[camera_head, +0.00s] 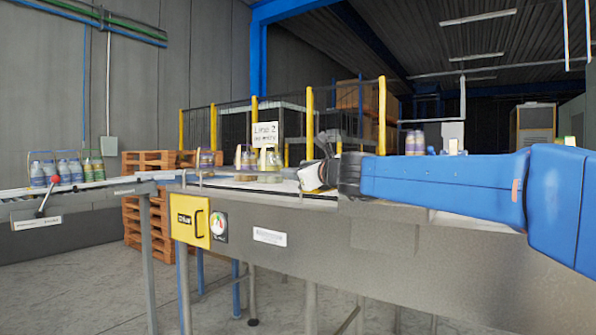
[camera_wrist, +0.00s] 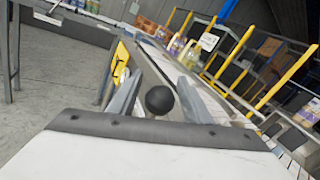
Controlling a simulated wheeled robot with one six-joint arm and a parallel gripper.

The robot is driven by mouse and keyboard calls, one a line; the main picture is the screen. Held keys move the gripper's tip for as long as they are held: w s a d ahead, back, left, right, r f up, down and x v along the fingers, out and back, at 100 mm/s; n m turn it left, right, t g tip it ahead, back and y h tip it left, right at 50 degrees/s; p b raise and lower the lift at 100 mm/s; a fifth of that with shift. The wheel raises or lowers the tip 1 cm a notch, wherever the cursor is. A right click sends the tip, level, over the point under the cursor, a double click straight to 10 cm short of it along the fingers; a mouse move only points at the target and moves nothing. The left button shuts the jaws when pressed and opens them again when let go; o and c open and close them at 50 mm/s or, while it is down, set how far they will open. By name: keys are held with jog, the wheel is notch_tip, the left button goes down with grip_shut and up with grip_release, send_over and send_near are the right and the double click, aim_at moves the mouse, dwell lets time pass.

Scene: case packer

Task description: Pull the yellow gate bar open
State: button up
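My gripper (camera_head: 322,174) is above the conveyor's near edge, to the right of a yellow panel (camera_head: 181,230). The panel is on the conveyor's front side and carries a dark label and a bracket-shaped handle (camera_head: 199,223). The panel also shows in the wrist view (camera_wrist: 123,55), beyond the left finger. There my gripper (camera_wrist: 158,92) has its two grey fingers spread apart. A black ball (camera_wrist: 159,100) shows between them without visible contact; I cannot tell what it belongs to. No separate yellow gate bar can be made out for certain.
A round gauge (camera_head: 220,227) sits right of the yellow panel. Bottles (camera_head: 245,158) stand on the conveyor near a "Line 2" sign (camera_head: 265,135). A red-knobbed lever (camera_head: 55,180) is on the left conveyor. Yellow fence posts (camera_head: 309,122) and pallets (camera_head: 140,215) stand behind.

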jog(key=v, duration=1.7)
jog(key=shift+s, duration=0.2)
jog(key=shift+d+f, duration=0.1)
jog(key=shift+f, duration=0.1)
jog(key=s+d+f+n+g+h, duration=0.1)
jog(key=s+d+f+n+g, duration=0.1)
jog(key=s+f+n, duration=0.45)
jog(key=s+d+f+n+g+h, duration=0.15)
jog(key=f+n, duration=0.25)
jog(key=f, duration=0.5)
jog(key=s+d+f+n+g, duration=0.2)
jog(key=s+f+n, duration=0.3)
jog(key=f, duration=0.3)
jog(key=s+d+f+n+g+h, duration=0.2)
jog(key=s+d+f+n, duration=0.3)
jog(key=s+f, duration=0.3)
jog(key=s+d+f+n+g+h, duration=0.3)
jog(key=s+d+f+n, duration=0.3)
jog(key=f, duration=0.7)
jog(key=shift+s+d+f+h, duration=0.2)
jog(key=shift+s+d+h, duration=0.25)
jog(key=shift+s+d, duration=0.6)
jog(key=shift+a+g, duration=0.1)
jog(key=shift+g, duration=0.15)
